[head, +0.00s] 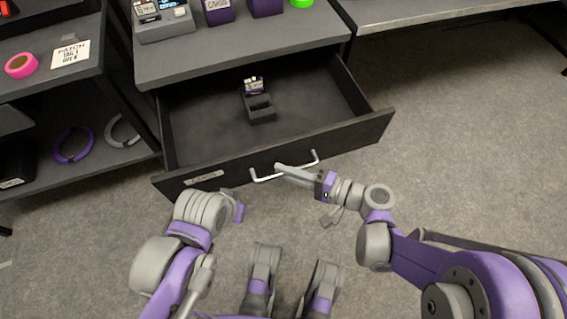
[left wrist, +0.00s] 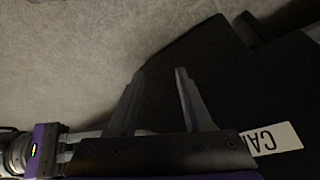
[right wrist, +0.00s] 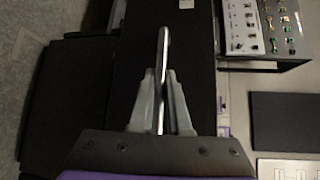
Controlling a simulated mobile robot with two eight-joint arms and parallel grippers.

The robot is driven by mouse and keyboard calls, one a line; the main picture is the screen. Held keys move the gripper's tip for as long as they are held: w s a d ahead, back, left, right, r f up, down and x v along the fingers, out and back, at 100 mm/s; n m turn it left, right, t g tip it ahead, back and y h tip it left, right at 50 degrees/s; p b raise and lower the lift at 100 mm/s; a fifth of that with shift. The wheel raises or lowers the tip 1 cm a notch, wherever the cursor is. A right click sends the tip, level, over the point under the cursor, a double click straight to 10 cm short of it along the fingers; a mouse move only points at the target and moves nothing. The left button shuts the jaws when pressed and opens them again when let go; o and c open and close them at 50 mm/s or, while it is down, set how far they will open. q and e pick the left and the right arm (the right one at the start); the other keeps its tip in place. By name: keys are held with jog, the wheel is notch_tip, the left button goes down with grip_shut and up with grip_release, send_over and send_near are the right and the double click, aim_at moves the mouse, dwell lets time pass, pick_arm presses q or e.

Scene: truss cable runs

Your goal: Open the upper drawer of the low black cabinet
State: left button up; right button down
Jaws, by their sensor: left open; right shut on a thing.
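The low black cabinet (head: 240,50) has its upper drawer (head: 330,143) pulled out, with the inside showing. A silver bar handle (head: 264,177) runs across the drawer front. My right gripper (head: 284,169) is shut on the handle near its middle. The right wrist view shows the handle (right wrist: 162,75) between its two fingers (right wrist: 162,95). My left gripper (left wrist: 160,80) is open and empty, with the black drawer front and a white label (left wrist: 272,138) near it. In the head view the left fingers are hidden behind my own arm.
Inside the drawer is a small dark holder (head: 260,106) with a labelled item on it. A black shelf unit (head: 90,85) at the left holds pink tape (head: 21,65) and a purple ring (head: 72,145). A bench (head: 440,12) stands at the upper right. Grey floor to the right is clear.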

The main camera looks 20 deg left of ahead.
jog(key=shift+s+d, duration=0.65)
jog(key=shift+s, duration=0.25)
jog(key=c, duration=0.9)
grip_release()
jog(key=shift+d, duration=0.1)
jog(key=p+v, duration=0.1)
jog(key=v, duration=0.9)
jog(key=shift+s+d+r, duration=0.1)
jog(key=shift+s+d, duration=0.1)
jog(key=shift+d, duration=0.1)
